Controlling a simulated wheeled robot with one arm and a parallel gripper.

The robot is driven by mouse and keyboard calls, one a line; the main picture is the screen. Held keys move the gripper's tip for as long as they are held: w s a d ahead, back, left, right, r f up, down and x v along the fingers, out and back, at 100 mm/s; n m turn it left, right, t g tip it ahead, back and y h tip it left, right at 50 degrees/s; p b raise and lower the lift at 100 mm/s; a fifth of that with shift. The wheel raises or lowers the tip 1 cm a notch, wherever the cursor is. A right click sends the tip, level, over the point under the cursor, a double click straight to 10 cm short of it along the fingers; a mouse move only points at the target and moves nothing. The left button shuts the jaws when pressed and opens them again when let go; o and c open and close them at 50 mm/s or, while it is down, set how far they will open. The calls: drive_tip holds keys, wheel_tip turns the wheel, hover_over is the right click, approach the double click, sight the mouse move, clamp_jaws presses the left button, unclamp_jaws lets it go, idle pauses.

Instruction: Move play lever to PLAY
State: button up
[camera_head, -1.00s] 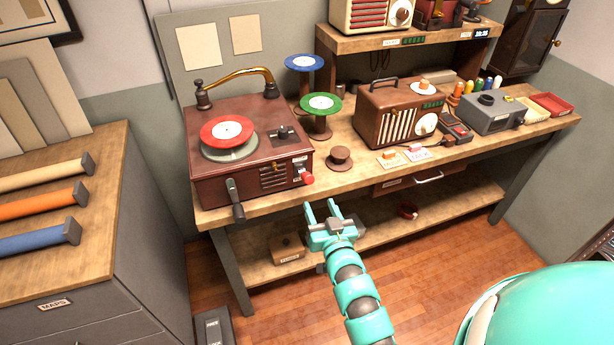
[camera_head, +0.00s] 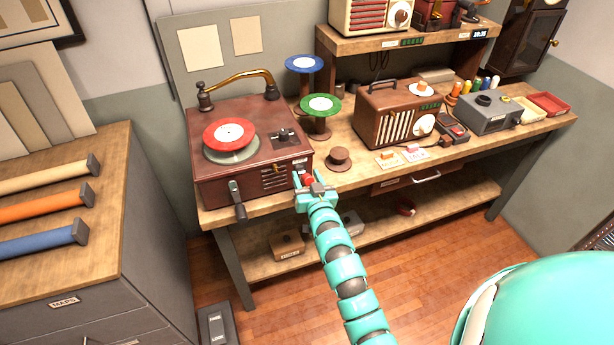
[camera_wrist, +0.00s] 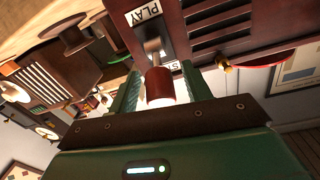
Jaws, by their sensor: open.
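The record player (camera_head: 235,150) is a dark red wooden box with a red disc (camera_head: 229,133) on its turntable, at the left of the workbench. Its play lever has a red knob (camera_head: 308,179) on the front's right side. In the wrist view the lever's red knob (camera_wrist: 159,86) lies between my gripper's two green fingers, and its metal stem enters a slot between a PLAY label (camera_wrist: 143,12) and a partly hidden label starting "ST". The stem's exact setting is hard to tell. My gripper (camera_head: 308,187) is open around the knob; contact with the fingers is not clear.
A crank handle (camera_head: 238,200) sticks out of the player's front, left of my gripper. A small brown spool (camera_head: 338,158) and a brown radio (camera_head: 397,112) stand to the right on the bench. The bench's lower shelf (camera_head: 375,225) is below my arm.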

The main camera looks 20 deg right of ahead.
drive_tip(key=shift+w, duration=0.1)
clamp_jaws()
